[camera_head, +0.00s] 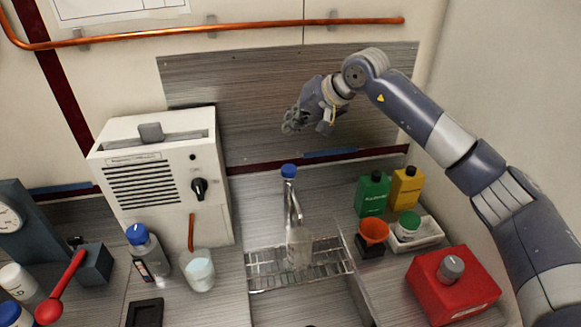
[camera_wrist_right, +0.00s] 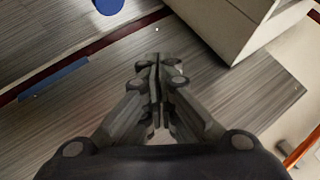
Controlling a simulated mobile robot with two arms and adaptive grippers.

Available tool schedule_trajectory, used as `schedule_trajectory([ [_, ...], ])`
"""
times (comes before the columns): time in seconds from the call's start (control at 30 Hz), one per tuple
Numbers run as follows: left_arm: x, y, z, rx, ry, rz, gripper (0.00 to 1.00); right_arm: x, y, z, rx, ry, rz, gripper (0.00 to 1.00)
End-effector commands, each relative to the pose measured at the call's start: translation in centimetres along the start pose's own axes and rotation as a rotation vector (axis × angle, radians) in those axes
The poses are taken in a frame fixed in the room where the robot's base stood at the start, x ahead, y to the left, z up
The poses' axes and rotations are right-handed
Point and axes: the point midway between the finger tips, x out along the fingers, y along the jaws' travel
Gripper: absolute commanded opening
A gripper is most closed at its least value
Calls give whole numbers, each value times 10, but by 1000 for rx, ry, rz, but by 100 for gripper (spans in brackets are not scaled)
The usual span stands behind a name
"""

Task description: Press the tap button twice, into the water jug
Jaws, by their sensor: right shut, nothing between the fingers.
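The tap (camera_head: 292,204) is a slim metal post with a round blue button (camera_head: 289,171) on top. A clear vessel (camera_head: 298,250), seemingly the water jug, stands on the wire rack under the tap, partly behind the spout; its water level is hard to tell. My right gripper (camera_head: 291,127) is shut and empty, in the air above the button and apart from it. In the right wrist view its fingers (camera_wrist_right: 156,62) are together, and a blue round shape, likely the button (camera_wrist_right: 108,5), is cut off by the top edge. My left gripper is not in view.
A white machine (camera_head: 165,175) stands left of the tap, with a beaker of water (camera_head: 200,272) before it. Green (camera_head: 373,194) and yellow (camera_head: 406,188) bottles, an orange funnel (camera_head: 373,231) and a red box (camera_head: 453,285) stand right. A copper pipe (camera_head: 260,26) crosses the wall.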

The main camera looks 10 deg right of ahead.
Motion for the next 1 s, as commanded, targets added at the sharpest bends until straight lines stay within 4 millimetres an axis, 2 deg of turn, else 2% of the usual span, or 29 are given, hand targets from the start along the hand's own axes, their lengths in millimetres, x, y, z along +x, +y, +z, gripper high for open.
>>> schedule_trajectory([
  [0.47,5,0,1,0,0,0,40,7,5,6,0,-1,-1,0],
  [0.87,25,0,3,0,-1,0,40,44,31,32,0,-3,-1,0],
  [1.0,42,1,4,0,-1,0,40,57,41,42,-1,0,-2,0],
])
